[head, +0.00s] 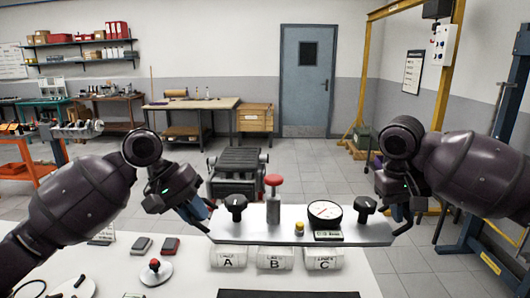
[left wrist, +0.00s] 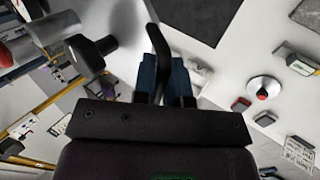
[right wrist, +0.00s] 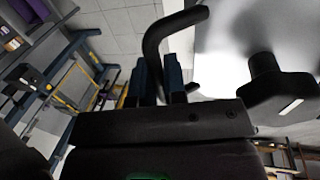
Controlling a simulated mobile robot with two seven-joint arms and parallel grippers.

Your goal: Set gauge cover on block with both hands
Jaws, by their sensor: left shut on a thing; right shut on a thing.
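The gauge cover (head: 285,218) is a pale flat plate carrying a round white gauge (head: 325,212), black knobs, a red-topped plunger (head: 273,190) and a small yellow button. It is held roughly level, with a black handle at each end. My left gripper (head: 203,217) is shut on the left handle, which also shows between blue fingers in the left wrist view (left wrist: 158,45). My right gripper (head: 398,208) is shut on the right handle, seen in the right wrist view (right wrist: 155,40). A dark ribbed block (head: 238,163), perhaps the engine block, stands behind the cover, partly hidden by it.
A red-knobbed disc (head: 155,270) and small boxes lie at left. A dark mat (head: 288,294) is at the near edge. A yellow gantry (head: 450,75) stands at right.

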